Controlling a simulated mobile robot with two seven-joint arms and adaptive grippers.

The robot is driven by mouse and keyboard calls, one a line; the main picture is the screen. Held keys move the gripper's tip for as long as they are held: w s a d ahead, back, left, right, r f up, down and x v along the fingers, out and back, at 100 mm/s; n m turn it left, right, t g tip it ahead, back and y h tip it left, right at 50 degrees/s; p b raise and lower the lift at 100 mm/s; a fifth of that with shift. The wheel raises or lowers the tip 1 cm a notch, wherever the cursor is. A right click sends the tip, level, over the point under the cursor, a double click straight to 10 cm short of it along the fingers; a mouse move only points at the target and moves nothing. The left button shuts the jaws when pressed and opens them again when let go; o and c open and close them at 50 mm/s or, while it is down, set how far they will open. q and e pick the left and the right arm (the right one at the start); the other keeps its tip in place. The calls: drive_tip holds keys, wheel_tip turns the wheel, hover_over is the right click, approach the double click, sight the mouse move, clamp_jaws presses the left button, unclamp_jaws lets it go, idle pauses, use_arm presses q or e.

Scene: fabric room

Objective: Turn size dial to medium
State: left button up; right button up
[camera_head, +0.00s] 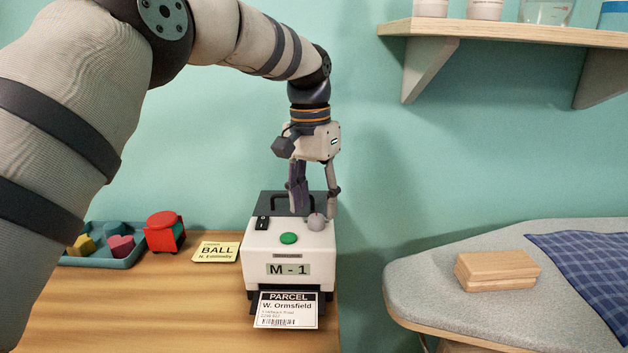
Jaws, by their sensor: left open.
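A white label printer (320,244) with a dark top stands on the wooden table. A small grey round dial (317,221) sits on its top right, beside a green button (289,238). The front display (288,269) reads "M - 1". A printed parcel label (287,309) for W. Ormsfield sticks out of the front slot. My left gripper (315,205) points down over the dial, open, with one finger to each side of it. I cannot tell whether the fingers touch the dial. Dial markings are too small to read. My right gripper is not in view.
A black switch (262,222) is on the printer's top left. A yellow "BALL" card (216,251), a red object (165,232) and a blue tray (126,258) with coloured shapes lie left. An ironing board (430,290) stands right, a shelf (520,33) above.

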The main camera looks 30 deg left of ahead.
sight(312, 216)
use_arm(q)
wheel_tip(312, 216, up, 10)
drive_tip(key=shift+a+f, duration=0.15)
drive_tip(key=shift+a, duration=0.15)
